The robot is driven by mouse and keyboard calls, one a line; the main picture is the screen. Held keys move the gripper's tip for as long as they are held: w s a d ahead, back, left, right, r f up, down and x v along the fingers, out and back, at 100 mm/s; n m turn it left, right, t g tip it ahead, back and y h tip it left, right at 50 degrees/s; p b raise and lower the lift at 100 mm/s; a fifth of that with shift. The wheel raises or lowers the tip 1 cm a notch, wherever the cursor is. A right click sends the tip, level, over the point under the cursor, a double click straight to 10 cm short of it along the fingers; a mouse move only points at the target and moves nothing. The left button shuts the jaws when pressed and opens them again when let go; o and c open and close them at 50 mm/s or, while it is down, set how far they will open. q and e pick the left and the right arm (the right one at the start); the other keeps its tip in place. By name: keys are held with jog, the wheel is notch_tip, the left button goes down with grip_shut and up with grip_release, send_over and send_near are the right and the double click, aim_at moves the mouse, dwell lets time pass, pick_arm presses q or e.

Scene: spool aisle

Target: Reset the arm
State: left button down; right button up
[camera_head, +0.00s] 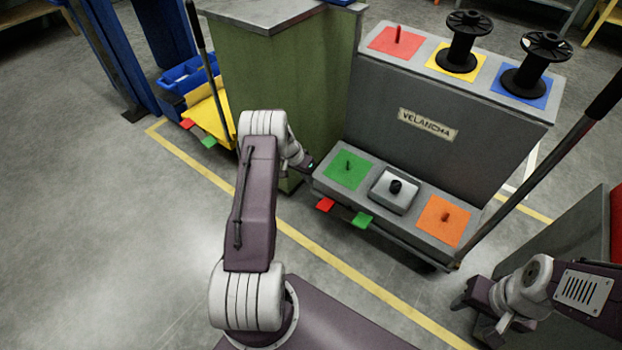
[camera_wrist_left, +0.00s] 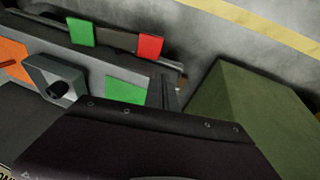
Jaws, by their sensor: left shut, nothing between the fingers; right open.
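My left arm reaches forward in the head view, and its gripper (camera_head: 309,163) is beside the left end of the cart's lower shelf, next to the green cabinet. It is shut and holds nothing. In the left wrist view the dark gripper body (camera_wrist_left: 140,145) fills the bottom, with the green pad (camera_wrist_left: 125,89) just beyond it. My right gripper (camera_head: 464,301) is at the lower right in the head view, open and empty, near the cart's right front corner.
The grey cart (camera_head: 420,153) carries two black spools (camera_head: 464,42) (camera_head: 535,66) on top. A green cabinet (camera_head: 283,80) stands close left of it. A cart handle (camera_head: 545,165) slants up at right. Open floor (camera_head: 90,230) lies to the left.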

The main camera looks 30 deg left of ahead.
dwell(0.4)
pick_arm(q)
jog(key=w+d+r+m+t+p, duration=0.1)
jog(key=w+d+r+m+p, duration=0.15)
jog(key=d+r, duration=0.45)
jog(key=w+d+r+m+p, duration=0.1)
jog(key=w+d+r, duration=0.25)
jog(key=r, duration=0.65)
jog(key=s+d+r+m+p, duration=0.1)
jog(key=s+d+r, duration=0.7)
jog(key=s+d+f+n+g+y+p, duration=0.2)
jog(key=s+n+g, duration=0.1)
jog(key=s, duration=1.9)
notch_tip(320, 180, up, 38)
jog(key=n+p, duration=0.2)
jog(key=p, duration=3.5)
jog(key=shift+w+a+f, duration=0.15)
jog(key=shift+a+f, duration=0.1)
jog(key=shift+a, duration=0.05)
